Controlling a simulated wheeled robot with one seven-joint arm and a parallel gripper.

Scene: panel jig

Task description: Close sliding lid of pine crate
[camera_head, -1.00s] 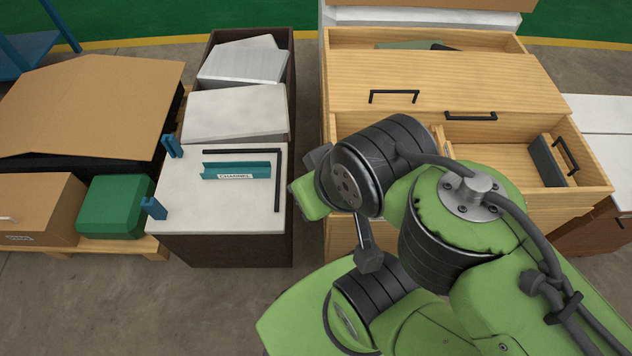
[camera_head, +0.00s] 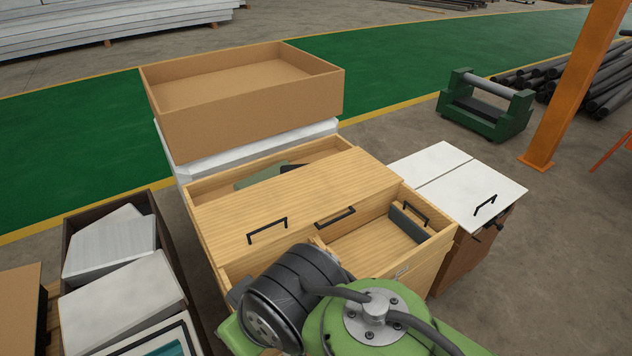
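The pine crate (camera_head: 222,282) stands in the middle of the view, its top only partly covered. A pine lid panel (camera_head: 300,205) with a black bar handle (camera_head: 267,230) lies across its middle. Behind the panel, an open strip shows a green item and a dark item (camera_head: 262,177) inside. At the front right is an open compartment (camera_head: 375,245) with a grey block and black handles. My green and black arm covers the crate's front. My gripper is not visible; it is hidden behind the arm or out of frame.
An open cardboard box (camera_head: 245,120) sits on a white stack behind the crate. A white-topped cabinet (camera_head: 455,180) stands close on the right. A dark bin with pale slabs (camera_head: 120,262) is at the left. A green stand (camera_head: 486,105) and orange post (camera_head: 580,85) are farther right.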

